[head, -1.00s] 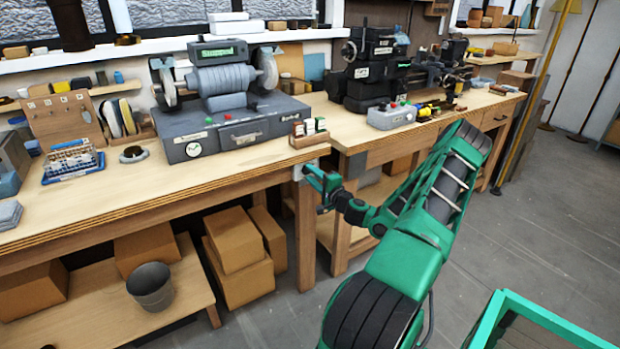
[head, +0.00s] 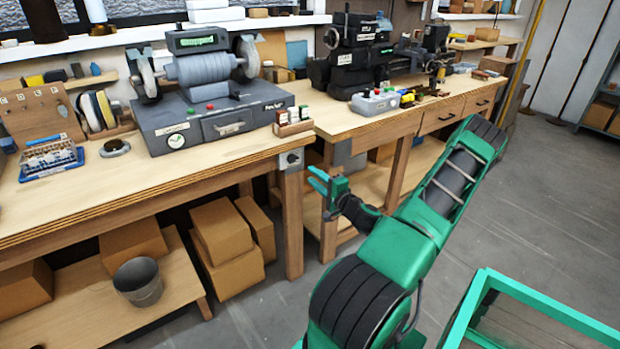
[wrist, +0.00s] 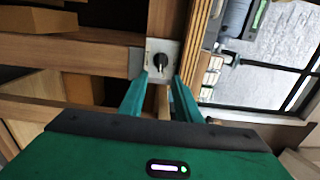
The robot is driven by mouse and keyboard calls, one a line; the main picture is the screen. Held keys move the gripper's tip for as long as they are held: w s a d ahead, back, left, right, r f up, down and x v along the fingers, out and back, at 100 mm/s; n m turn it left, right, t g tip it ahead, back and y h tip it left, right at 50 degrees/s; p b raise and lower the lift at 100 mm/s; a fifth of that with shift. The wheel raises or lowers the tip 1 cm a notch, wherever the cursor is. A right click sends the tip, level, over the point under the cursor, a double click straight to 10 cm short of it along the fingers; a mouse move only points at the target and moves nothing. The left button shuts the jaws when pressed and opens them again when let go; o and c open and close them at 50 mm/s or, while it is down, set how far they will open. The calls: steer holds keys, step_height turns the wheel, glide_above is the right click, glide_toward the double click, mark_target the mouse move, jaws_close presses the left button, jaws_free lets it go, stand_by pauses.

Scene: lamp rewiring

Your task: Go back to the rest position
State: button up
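My green gripper (head: 320,182) is in front of the gap between the two workbenches, near the leg of the left bench. In the wrist view my gripper (wrist: 160,85) shows two fingers apart with nothing between them. A small grey box with a black rotary knob (head: 292,159) is fixed at the front corner of the left bench. The knob box (wrist: 160,62) appears ahead of the fingertips in the wrist view, and the head view shows a gap between it and the fingers.
A grinder (head: 205,95) stands on the left bench (head: 140,185). A lathe (head: 360,55) and a grey button box (head: 375,101) are on the right bench. A bucket (head: 138,281) and cardboard boxes (head: 222,228) are below. A green-framed thing (head: 540,315) is at lower right.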

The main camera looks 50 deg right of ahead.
stand_by(0.4)
steer(key=a+n+g+y, duration=1)
steer(key=a+n, duration=0.5)
steer(key=a, duration=0.9)
steer(key=s+a+r+g+h, duration=0.1)
steer(key=s+r+g, duration=0.1)
steer(key=s+r, duration=0.3)
steer(key=s+a+r+g+h, duration=0.1)
steer(key=s+r, duration=0.5)
steer(key=s, duration=0.6)
steer(key=s+a+r+g+h, duration=0.2)
steer(key=s+r+g+h, duration=0.1)
steer(key=s+r, duration=0.3)
steer(key=s+g, duration=0.1)
steer(key=s, duration=0.1)
steer(key=shift+s, duration=0.4)
steer(key=shift+a, duration=0.1)
